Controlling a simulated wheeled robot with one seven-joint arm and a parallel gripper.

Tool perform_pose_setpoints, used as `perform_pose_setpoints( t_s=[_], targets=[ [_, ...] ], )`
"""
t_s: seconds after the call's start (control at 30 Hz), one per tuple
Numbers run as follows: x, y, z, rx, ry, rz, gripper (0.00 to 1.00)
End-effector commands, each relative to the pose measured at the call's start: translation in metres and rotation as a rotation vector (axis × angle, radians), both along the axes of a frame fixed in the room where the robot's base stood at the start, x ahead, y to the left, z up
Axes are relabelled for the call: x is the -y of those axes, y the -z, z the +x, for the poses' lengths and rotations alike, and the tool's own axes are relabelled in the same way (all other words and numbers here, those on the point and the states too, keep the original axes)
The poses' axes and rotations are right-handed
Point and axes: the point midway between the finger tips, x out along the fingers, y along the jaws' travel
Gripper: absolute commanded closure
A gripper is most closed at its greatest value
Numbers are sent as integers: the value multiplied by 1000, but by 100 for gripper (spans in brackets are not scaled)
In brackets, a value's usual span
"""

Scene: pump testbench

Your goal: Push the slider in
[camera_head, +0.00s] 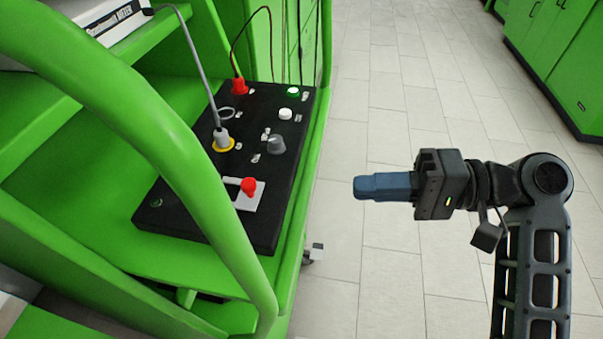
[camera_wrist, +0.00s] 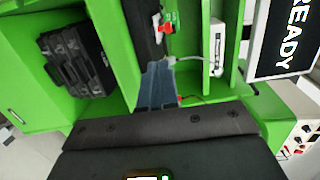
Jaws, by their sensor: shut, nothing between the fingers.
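The slider (camera_head: 248,186) has a red knob on a small light plate, set in the front part of a black control panel (camera_head: 175,215). In the wrist view the red slider knob (camera_wrist: 167,28) shows near the top, beyond the fingertips. My gripper (camera_head: 360,188) has blue fingers that are closed together with nothing between them. It is over the tiled floor to the right of the panel in the head view, well apart from the slider. In the wrist view the blue fingers (camera_wrist: 157,85) point up toward the panel area. The exact travel of the slider is too small to tell.
A thick green rail (camera_head: 150,120) of the bench curves across the left, in front of the panel. A grey cable plug (camera_head: 222,138), a red plug (camera_head: 239,86) and a grey knob (camera_head: 276,145) stand up from the panel. The tiled floor (camera_head: 385,280) is clear around my gripper.

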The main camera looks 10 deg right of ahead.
Motion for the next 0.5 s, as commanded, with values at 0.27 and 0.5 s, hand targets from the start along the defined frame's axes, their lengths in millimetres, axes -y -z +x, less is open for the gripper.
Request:
perform_pose_setpoints(
  t_s=[0.27, 0.5],
  targets=[
    [2, -16, 0, 18, -71, 22, 100],
    [2, -16, 0, 18, -70, 21, 100]
  ],
)
